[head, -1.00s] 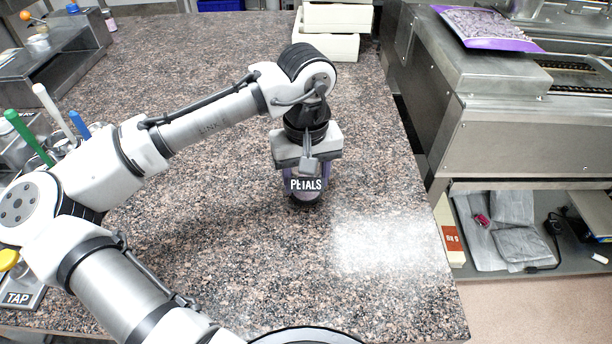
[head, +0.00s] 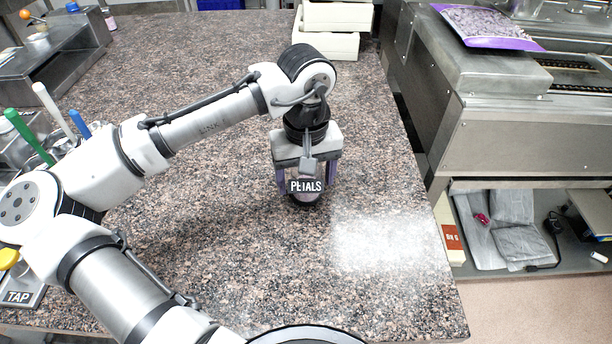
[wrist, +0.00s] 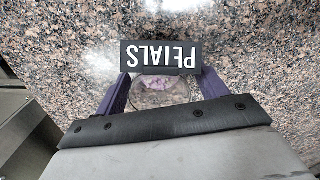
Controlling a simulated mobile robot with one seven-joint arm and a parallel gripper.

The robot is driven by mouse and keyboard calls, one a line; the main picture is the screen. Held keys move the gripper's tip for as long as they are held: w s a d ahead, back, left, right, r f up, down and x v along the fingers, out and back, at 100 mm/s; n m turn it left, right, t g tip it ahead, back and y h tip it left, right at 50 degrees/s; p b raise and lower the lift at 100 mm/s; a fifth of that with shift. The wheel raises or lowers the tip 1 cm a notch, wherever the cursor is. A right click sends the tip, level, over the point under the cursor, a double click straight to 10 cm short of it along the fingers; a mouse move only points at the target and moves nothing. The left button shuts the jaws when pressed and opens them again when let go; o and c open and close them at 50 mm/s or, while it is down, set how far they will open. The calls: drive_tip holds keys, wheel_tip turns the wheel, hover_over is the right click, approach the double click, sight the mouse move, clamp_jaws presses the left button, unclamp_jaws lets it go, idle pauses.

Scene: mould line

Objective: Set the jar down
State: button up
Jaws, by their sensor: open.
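The jar (head: 306,198) stands upright on the speckled granite counter (head: 230,250), with a black label reading PETALS (head: 304,186) on its front. My gripper (head: 307,190) is lowered over it, its purple fingers apart on either side of the jar. In the wrist view the clear round jar (wrist: 160,92) with purple petals inside sits between the open fingers (wrist: 158,92). Its label shows upside down there. Part of the jar is hidden by the gripper body.
White boxes (head: 330,45) are stacked at the counter's back. A steel machine with a purple bag (head: 487,28) stands to the right, past the counter's edge. The counter around the jar is clear.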

wheel_tip(320, 180, up, 12)
drive_tip(key=shift+b, duration=0.45)
